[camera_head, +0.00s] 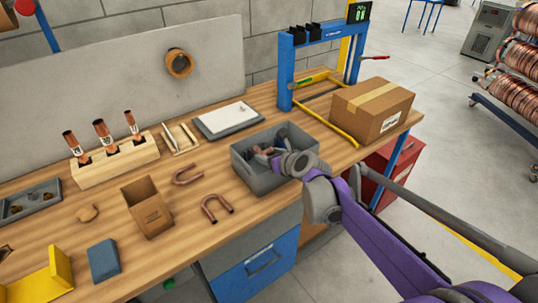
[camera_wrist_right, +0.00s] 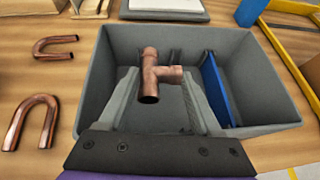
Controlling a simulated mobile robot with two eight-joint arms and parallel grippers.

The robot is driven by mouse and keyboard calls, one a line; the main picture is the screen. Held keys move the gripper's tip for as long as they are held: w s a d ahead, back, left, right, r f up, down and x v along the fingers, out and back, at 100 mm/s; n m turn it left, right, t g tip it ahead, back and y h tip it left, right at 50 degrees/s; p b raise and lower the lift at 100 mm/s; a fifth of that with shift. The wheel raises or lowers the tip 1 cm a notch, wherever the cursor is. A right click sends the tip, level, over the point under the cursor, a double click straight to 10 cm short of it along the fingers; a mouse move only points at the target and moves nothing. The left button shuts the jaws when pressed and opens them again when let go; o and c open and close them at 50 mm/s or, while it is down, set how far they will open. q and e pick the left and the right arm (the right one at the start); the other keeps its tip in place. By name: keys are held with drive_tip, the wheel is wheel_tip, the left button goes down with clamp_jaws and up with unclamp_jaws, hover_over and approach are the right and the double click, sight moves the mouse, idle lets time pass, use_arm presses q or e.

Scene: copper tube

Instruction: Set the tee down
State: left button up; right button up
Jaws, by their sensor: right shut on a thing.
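The copper tee (camera_wrist_right: 152,72) is held between the fingertips of my right gripper (camera_wrist_right: 157,80) in the right wrist view. One of its open ends faces the camera and a short branch points right. In the head view, my right gripper (camera_head: 276,158) reaches into the grey bin (camera_head: 262,183) from the right, and a bit of copper (camera_head: 262,150) shows at its tips. The bin also surrounds the fingers in the wrist view (camera_wrist_right: 270,105). I cannot tell whether the tee touches the bin floor. My left gripper is not in view.
Left of the bin lie two copper U-bends (camera_head: 217,208) (camera_head: 187,175) and an open cardboard box (camera_head: 148,206). A blue plate (camera_wrist_right: 216,88) stands inside the bin. A blue press frame (camera_head: 290,75) and a closed carton (camera_head: 372,108) are behind and right.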

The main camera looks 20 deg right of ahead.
drive_tip(key=shift+f+b, duration=0.4)
drive_tip(key=shift+f, duration=0.15)
drive_tip(key=o, duration=1.4)
drive_tip(key=shift+s+a, duration=0.1)
drive_tip(key=shift+a, duration=0.05)
drive_tip(key=shift+c, duration=0.2)
